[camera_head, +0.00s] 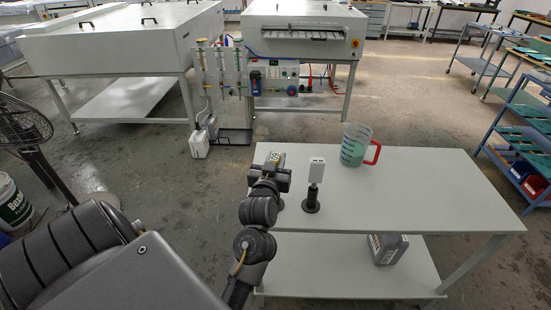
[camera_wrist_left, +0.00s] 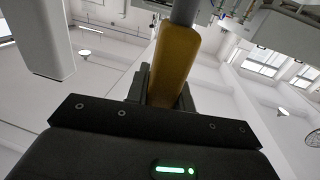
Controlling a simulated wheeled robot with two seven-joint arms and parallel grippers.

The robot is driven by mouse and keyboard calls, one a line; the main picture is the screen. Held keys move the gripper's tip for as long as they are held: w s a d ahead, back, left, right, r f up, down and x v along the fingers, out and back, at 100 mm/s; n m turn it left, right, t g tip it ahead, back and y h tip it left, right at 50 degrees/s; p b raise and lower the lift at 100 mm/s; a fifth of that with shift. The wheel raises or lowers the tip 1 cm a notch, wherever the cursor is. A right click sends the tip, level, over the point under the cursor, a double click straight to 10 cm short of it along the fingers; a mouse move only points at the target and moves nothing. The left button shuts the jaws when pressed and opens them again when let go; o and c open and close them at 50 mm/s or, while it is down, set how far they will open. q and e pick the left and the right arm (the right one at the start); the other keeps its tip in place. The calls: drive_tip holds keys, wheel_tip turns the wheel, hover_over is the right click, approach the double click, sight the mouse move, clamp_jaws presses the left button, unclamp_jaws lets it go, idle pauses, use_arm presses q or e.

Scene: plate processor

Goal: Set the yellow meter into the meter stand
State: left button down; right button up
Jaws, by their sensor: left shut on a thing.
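The yellow meter (camera_wrist_left: 174,62) shows in the left wrist view as a yellow body with a grey cylinder at its upper end. My left gripper (camera_head: 273,165) is shut on it, above the left end of the white table; in the head view the gripper mostly hides the meter. What looks like the meter stand (camera_head: 316,172) is a pale block on a black post with a round base. It stands upright on the table, a short way right of my gripper and apart from it. My right gripper is not in view.
A clear jug with a red handle (camera_head: 355,146) stands at the table's back, right of the stand. The right half of the white table (camera_head: 440,190) is bare. A grey canister (camera_head: 388,249) is on the lower shelf. Large white machines stand behind.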

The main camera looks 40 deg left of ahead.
use_arm(q)
drive_tip(key=shift+c, duration=2.4)
unclamp_jaws()
drive_tip(key=shift+r, duration=0.1)
wheel_tip(320, 180, up, 6)
drive_tip(key=p, duration=0.6)
drive_tip(key=shift+p, duration=0.3)
